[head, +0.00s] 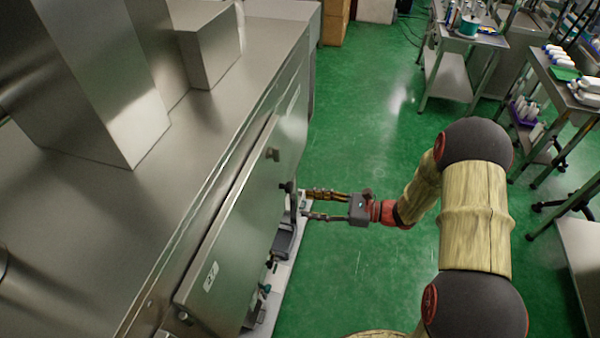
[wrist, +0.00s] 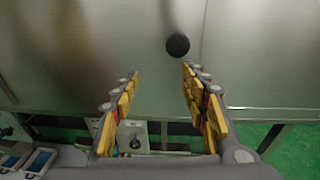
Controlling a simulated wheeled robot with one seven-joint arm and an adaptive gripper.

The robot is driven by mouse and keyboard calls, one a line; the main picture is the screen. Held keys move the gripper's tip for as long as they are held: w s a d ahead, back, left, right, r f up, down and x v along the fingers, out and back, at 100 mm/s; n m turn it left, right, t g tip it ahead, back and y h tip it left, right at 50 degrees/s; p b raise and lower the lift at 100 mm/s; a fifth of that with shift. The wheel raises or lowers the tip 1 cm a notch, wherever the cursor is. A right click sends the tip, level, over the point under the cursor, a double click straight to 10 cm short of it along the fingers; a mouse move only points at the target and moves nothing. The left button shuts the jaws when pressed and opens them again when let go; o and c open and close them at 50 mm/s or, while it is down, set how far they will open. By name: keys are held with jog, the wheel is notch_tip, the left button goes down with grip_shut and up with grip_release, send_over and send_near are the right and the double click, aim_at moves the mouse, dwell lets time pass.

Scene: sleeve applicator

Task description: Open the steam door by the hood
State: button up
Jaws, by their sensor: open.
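The steam door or hood front is a brushed steel panel (head: 245,200) on the front of the long machine in the head view, with small labels on it. A dark knob (head: 272,153) stands out from its face, and another dark round piece (head: 287,187) shows lower, near my fingertips. My gripper (head: 304,204) is beside the panel's lower edge, fingers pointing left at the machine. In the wrist view the open, empty gripper (wrist: 160,75) faces the steel panel (wrist: 100,50). A black round knob (wrist: 178,46) shows just beyond the fingertips, nearer the right finger. Contact is not visible.
The machine's steel top (head: 75,210) carries tall ducts. Below the panel is a pale ledge (head: 272,300) with small devices; the wrist view shows a small box with a dark knob (wrist: 135,143). Green floor (head: 360,115) is clear; carts (head: 455,75) stand right.

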aim_at(292, 187)
jog(key=shift+m+t+y, duration=0.3)
jog(key=shift+m+t, duration=0.3)
jog(key=shift+t, duration=0.2)
jog(key=shift+w+a+r, duration=0.5)
jog(key=shift+w+a, duration=0.3)
jog(key=shift+a, duration=0.3)
jog(key=shift+w+a+r, duration=0.5)
jog(key=shift+w+a, duration=0.35)
jog(key=shift+a, duration=0.25)
jog(key=shift+w+a+r, duration=0.5)
jog(key=shift+w+a, duration=0.3)
jog(key=shift+a, duration=0.3)
jog(key=shift+c, duration=0.3)
grip_shut()
